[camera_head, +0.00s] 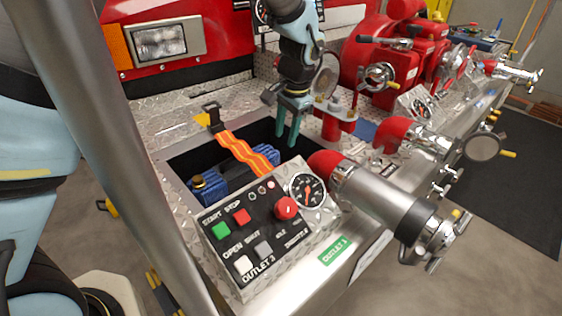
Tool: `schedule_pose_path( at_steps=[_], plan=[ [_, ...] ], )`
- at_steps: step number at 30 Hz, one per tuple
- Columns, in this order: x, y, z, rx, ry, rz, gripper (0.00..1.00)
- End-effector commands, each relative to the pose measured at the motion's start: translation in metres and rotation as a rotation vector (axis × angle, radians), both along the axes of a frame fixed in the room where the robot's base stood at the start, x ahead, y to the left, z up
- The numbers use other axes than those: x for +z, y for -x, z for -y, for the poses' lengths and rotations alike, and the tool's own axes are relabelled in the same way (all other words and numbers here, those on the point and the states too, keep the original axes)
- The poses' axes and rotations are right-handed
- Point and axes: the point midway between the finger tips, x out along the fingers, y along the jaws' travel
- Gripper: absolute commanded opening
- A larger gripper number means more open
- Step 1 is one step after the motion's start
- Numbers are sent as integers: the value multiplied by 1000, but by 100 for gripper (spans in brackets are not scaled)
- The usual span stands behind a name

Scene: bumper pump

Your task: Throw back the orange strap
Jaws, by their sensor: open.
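The orange strap (243,150) with yellow stripes runs diagonally across an open recess in the diamond-plate bumper. Its upper end meets a black buckle or handle (211,115) at the recess's back left edge. Its lower end goes behind the control box. My gripper (288,133) hangs over the recess, to the right of the strap, with its two teal fingers pointing down and apart. It is empty and does not appear to touch the strap. A blue bundle, probably a folded hose (225,183), lies under the strap in the recess.
A control box (262,223) with buttons and a gauge stands in front of the recess. A red elbow with a silver outlet pipe (375,193) is at the right. A red fitting (336,122) stands close right of my gripper. Red pump parts fill the back right.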

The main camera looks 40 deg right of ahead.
Motion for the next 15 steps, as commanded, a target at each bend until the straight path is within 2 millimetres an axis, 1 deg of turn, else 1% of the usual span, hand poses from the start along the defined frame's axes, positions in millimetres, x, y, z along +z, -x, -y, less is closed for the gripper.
schedule_pose_path(
  at_steps=[5, 15],
  plan=[
    [-17, -2, 0, -3, -6, -1, 44],
    [-77, -14, -2, -1, -5, -1, 44]
  ],
)
